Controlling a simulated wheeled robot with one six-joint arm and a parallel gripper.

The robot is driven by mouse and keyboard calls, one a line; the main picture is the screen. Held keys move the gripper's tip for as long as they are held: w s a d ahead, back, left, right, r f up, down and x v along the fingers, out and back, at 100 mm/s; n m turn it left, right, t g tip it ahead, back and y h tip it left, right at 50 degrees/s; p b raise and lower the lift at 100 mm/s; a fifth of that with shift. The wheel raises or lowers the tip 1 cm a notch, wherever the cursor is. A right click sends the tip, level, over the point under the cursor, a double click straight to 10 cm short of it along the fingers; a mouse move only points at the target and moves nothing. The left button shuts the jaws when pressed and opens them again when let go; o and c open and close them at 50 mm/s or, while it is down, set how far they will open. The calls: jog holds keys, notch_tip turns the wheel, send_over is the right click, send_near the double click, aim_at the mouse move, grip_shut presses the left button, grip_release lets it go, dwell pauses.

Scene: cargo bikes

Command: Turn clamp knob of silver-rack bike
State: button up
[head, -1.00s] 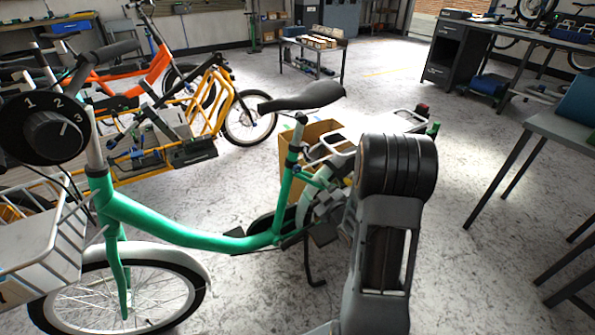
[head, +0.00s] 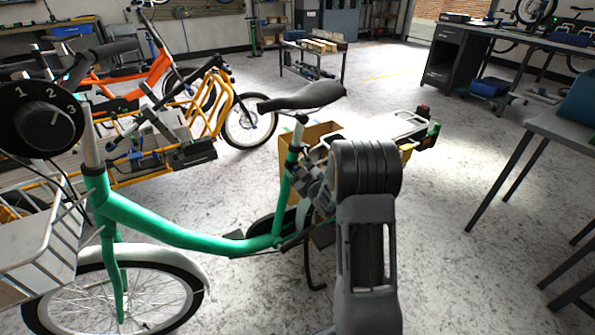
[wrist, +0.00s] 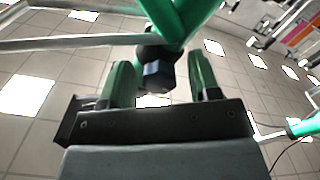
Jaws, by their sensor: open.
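In the wrist view, a dark knob with a blue-black end (wrist: 158,75) sits below a green frame tube (wrist: 180,18). My gripper (wrist: 160,88) is open, with one green finger on each side of this knob. A gap shows on both sides, so the fingers do not appear to grip it. In the head view my arm covers part of the bike's rear, and the knob cannot be made out there.
A black dial numbered 1 to 3 (head: 42,118) is close at the left. A white front basket (head: 38,255) is below it. Yellow (head: 215,110) and orange (head: 130,80) bikes stand behind. A grey table (head: 565,128) is at the right, with open floor before it.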

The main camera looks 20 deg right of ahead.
jog(key=shift+c, duration=0.3)
jog(key=c, duration=0.9)
jog(key=m, duration=0.4)
jog(key=shift+m, duration=0.4)
jog(key=m, duration=0.5)
jog(key=shift+p, duration=0.35)
jog(key=shift+m, duration=0.3)
